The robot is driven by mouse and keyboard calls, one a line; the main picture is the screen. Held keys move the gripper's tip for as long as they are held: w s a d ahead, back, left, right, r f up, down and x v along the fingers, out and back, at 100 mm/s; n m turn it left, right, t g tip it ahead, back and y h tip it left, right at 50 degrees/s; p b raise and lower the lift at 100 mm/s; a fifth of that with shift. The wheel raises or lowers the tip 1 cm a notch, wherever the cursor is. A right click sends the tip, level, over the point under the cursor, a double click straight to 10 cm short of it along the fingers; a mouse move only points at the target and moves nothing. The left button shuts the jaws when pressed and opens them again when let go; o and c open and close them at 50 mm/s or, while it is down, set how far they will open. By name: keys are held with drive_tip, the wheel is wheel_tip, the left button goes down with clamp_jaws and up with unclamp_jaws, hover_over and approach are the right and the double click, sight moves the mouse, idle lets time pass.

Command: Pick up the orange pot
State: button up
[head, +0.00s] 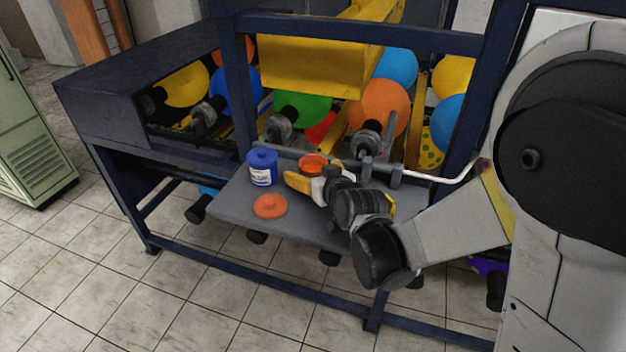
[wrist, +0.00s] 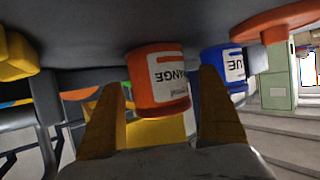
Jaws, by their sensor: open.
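The orange pot (head: 313,162) stands on the grey shelf, to the right of the blue pot, with its lower part hidden by my gripper. In the wrist view the orange pot (wrist: 160,82) has a white label and appears upside down, because the view is inverted. My gripper (head: 306,178) is low over the shelf in front of it. In the wrist view my gripper's two yellow fingers (wrist: 162,84) are spread apart, and the pot shows between them. I see no clear contact; whether the pot is fully between the fingertips I cannot tell.
The blue pot (head: 262,169) stands left of the orange pot. An orange round lid (head: 271,206) lies on the grey shelf (head: 232,205) near its front. Balloons and a dark blue frame (head: 215,263) stand behind and around the shelf. A white crank handle (head: 440,179) is close to my wrist.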

drive_tip(key=shift+s+r, duration=0.1)
drive_tip(key=shift+c, duration=0.9)
drive_tip(key=c, duration=1.3)
drive_tip(key=shift+o, duration=0.2)
